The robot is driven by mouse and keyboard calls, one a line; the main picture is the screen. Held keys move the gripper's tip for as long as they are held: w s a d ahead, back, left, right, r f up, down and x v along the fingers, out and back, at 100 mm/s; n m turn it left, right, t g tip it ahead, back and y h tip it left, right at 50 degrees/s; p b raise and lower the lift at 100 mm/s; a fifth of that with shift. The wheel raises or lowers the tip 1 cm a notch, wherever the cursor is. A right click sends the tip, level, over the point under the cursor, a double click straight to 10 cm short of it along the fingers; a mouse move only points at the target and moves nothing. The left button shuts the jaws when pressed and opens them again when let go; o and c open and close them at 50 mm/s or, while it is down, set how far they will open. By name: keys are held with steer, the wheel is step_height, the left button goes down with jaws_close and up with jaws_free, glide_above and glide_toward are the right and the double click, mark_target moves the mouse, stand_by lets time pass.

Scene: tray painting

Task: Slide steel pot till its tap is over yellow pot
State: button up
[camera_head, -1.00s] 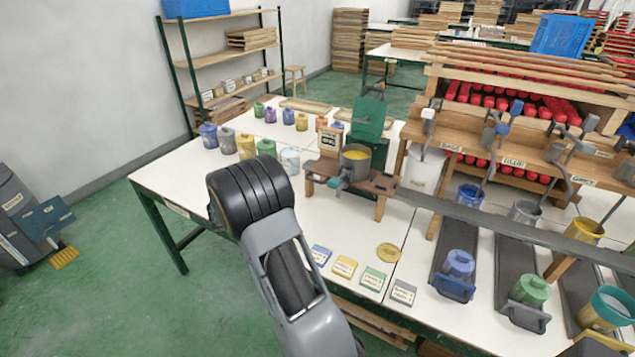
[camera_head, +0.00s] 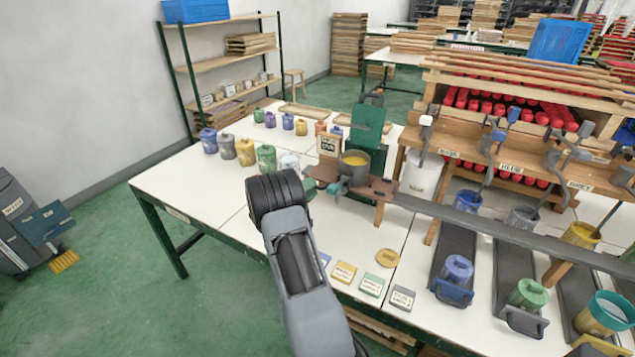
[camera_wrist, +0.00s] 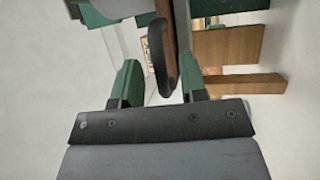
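The steel pot (camera_head: 354,170), with yellow paint inside, stands on a small wooden stand (camera_head: 380,188) on the white table. Its tap is hard to make out in the head view. A yellow pot (camera_head: 245,152) stands in the row of pots at the table's left, away from the steel pot. In the head view my arm hides most of my gripper. In the wrist view my gripper (camera_wrist: 160,88) has its two green fingers apart, with a dark curved handle (camera_wrist: 163,75) between them. Gaps show beside the handle, so it is not clamped.
Blue (camera_head: 208,141), grey (camera_head: 227,146) and green (camera_head: 267,157) pots flank the yellow pot. A green upright fixture (camera_head: 368,125) stands behind the steel pot. A white bucket (camera_head: 421,175) is at its right. Label cards and a yellow disc (camera_head: 387,257) lie near the front edge.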

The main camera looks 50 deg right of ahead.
steer(key=shift+x, duration=1.75)
jaws_close()
